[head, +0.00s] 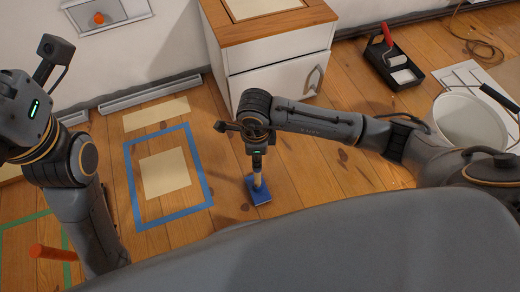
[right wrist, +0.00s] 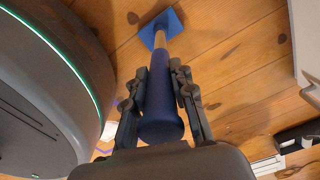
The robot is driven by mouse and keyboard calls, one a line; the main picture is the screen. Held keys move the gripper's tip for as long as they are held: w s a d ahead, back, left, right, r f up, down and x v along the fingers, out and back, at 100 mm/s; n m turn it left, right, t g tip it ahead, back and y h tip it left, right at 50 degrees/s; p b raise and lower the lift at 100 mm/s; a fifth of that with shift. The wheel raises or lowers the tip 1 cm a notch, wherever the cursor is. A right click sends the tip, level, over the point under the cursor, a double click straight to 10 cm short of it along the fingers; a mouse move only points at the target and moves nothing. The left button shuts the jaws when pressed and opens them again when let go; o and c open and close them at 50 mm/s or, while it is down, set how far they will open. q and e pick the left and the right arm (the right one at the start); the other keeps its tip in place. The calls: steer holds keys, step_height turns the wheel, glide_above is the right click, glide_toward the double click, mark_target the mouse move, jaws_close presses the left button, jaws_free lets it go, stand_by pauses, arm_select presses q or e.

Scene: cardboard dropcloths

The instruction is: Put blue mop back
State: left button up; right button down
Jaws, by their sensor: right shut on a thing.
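The blue mop has a flat blue head (head: 258,191) and a pale shaft. In the head view it stands nearly upright just right of a blue tape outline (head: 205,190) on the floor. I cannot tell whether its head touches the floor. My right gripper (head: 256,153) is shut on the mop's handle. In the right wrist view the thick blue handle end (right wrist: 162,118) sits between the fingers of my right gripper (right wrist: 163,95), with the square head (right wrist: 160,27) beyond. My left gripper's body (head: 20,118) is at the left edge; its fingers do not show.
A white cabinet (head: 275,85) with a wooden top stands behind the mop. A paint roller in a black tray (head: 395,75) and a white bucket (head: 468,120) are at right. Green tape (head: 20,222) and an orange handle (head: 52,252) are at lower left.

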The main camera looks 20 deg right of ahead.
steer(key=shift+a+r, duration=0.1)
steer(key=c, duration=1.5)
jaws_free()
steer(key=shift+f, duration=0.25)
steer(key=shift+c, duration=0.2)
steer(key=o, duration=0.4)
steer(key=shift+s, duration=0.1)
steer(key=shift+r, duration=0.1)
